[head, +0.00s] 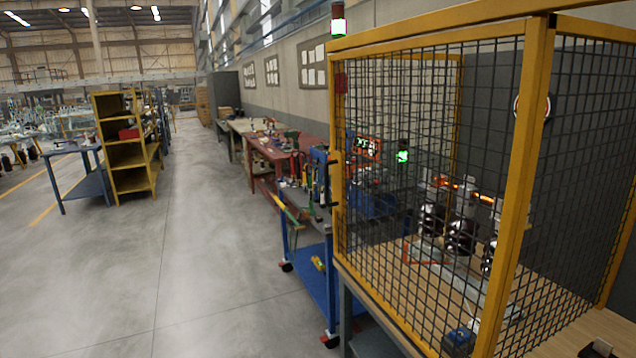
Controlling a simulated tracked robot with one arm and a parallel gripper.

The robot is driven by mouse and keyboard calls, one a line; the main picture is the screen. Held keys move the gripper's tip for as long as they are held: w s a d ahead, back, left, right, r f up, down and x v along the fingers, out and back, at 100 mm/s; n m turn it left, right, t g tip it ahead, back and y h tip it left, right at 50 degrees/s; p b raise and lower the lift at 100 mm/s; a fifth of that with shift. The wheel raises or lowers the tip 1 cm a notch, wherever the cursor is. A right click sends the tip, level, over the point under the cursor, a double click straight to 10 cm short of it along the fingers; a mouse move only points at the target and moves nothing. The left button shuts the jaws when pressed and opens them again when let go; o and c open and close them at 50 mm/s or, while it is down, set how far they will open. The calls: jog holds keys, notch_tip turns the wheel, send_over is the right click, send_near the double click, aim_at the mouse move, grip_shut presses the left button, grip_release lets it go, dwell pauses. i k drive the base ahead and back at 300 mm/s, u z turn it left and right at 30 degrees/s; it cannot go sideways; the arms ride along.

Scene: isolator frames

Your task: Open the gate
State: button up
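A yellow-framed cage with black wire mesh fills the right of the head view. Its mesh panel facing the aisle, which looks like the gate (400,105), spans from the left yellow post to the thick near post (524,190). No gap shows along its edges, so it looks shut. A dark handle-like bar (332,182) sits at the left post, about mid-height; I cannot tell if it is the gate's handle. My gripper is not clearly visible. A small dark shape (600,349) is cut off at the bottom right edge; I cannot tell what it is.
Inside the cage, insulator-like equipment (462,235) with glowing orange bars stands on a wooden bench top (572,335). A blue tool cart (315,275) stands beside the cage, with a red workbench (305,150) behind. A yellow shelf (122,145) stands left. The grey aisle floor (200,220) is clear.

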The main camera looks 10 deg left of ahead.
aim_at(534, 29)
jog(key=u, duration=0.8)
jog(key=i, duration=2.15)
jog(key=z, duration=0.85)
